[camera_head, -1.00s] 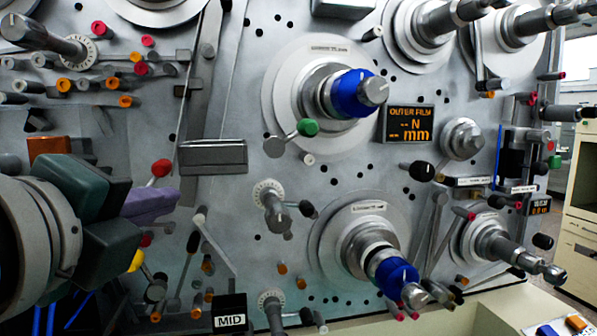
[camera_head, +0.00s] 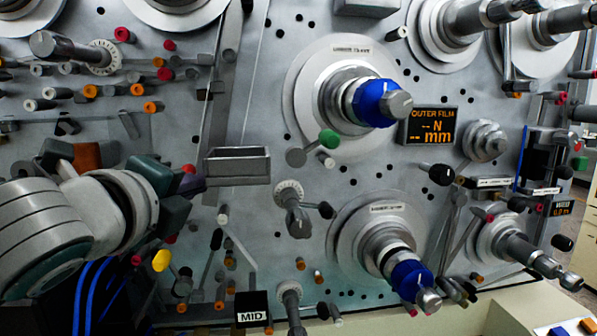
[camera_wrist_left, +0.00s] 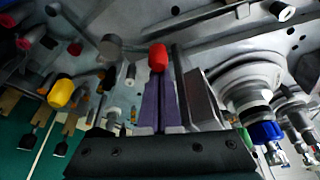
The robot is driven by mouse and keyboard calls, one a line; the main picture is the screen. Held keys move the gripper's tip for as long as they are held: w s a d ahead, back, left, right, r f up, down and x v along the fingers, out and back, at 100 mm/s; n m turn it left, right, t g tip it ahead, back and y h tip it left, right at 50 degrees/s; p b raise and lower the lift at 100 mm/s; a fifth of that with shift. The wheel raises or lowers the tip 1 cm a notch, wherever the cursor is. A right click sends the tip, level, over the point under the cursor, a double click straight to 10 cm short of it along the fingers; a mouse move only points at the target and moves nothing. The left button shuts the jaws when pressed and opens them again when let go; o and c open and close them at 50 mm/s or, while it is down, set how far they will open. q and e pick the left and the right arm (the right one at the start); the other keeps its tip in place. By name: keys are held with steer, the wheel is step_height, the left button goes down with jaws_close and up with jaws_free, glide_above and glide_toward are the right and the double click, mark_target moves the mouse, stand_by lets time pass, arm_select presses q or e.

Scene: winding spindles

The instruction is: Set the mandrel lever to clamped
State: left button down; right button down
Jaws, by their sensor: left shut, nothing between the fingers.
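My left gripper (camera_head: 192,185) comes in from the left in the head view, in front of the machine panel. Its purple fingers are shut and empty; they show in the wrist view (camera_wrist_left: 160,100). A red knob (camera_head: 188,169) is partly hidden behind the gripper in the head view. In the wrist view the red knob (camera_wrist_left: 158,57) appears just beyond the fingertips; contact cannot be told. A green-knobbed lever (camera_head: 328,139) sits beside the upper blue-ringed spindle (camera_head: 378,102). I cannot read which lever is the mandrel lever. My right gripper is not in view.
A grey open box (camera_head: 238,167) juts from the panel right of my gripper. A yellow knob (camera_head: 161,260) is below it. The lower blue-ringed spindle (camera_head: 410,280) and other spindles project at right. Several pegs with orange tips stick out at left.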

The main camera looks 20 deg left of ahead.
arm_select(q)
steer(key=shift+s+a+r+n, duration=0.1)
steer(key=shift+a+r+n, duration=0.1)
steer(key=shift+n, duration=0.3)
stand_by(0.3)
steer(key=a+n+t+b, duration=0.1)
steer(key=n, duration=0.1)
steer(key=s+a+r+n+t+b, duration=0.1)
steer(key=n, duration=0.2)
steer(key=s+a+r+n+t+b, duration=0.1)
steer(key=n, duration=0.2)
steer(key=shift+r, duration=0.15)
steer(key=shift+a+y, duration=0.1)
steer(key=shift+y, duration=0.2)
stand_by(0.5)
